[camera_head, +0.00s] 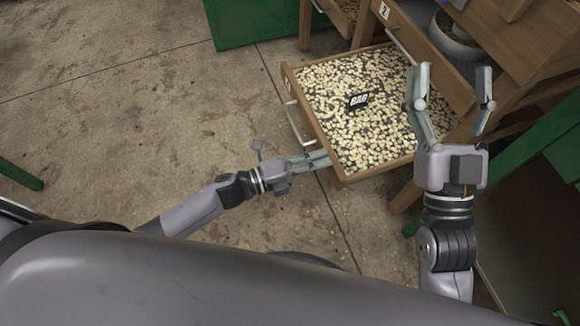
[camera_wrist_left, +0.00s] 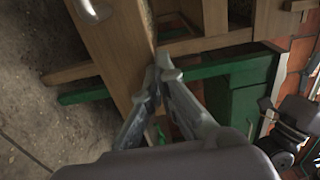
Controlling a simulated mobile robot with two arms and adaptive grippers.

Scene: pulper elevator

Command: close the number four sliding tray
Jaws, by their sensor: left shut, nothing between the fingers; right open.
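A wooden sliding tray (camera_head: 338,172) stands pulled out from the wooden frame in the head view. My left gripper (camera_head: 328,159) is shut and empty at the tray's near front corner. In the left wrist view its fingertips (camera_wrist_left: 157,72) are beside the tray front (camera_wrist_left: 118,45); contact is unclear. My right gripper (camera_head: 453,77) is open and empty, over the tray's right side.
Another drawer front marked 2 (camera_head: 384,10) sits above and behind the open tray. A white pot (camera_head: 458,38) with dark contents stands at the upper right. Green panels and beams (camera_head: 556,140) border the scene. The concrete floor (camera_head: 130,100) at left is clear.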

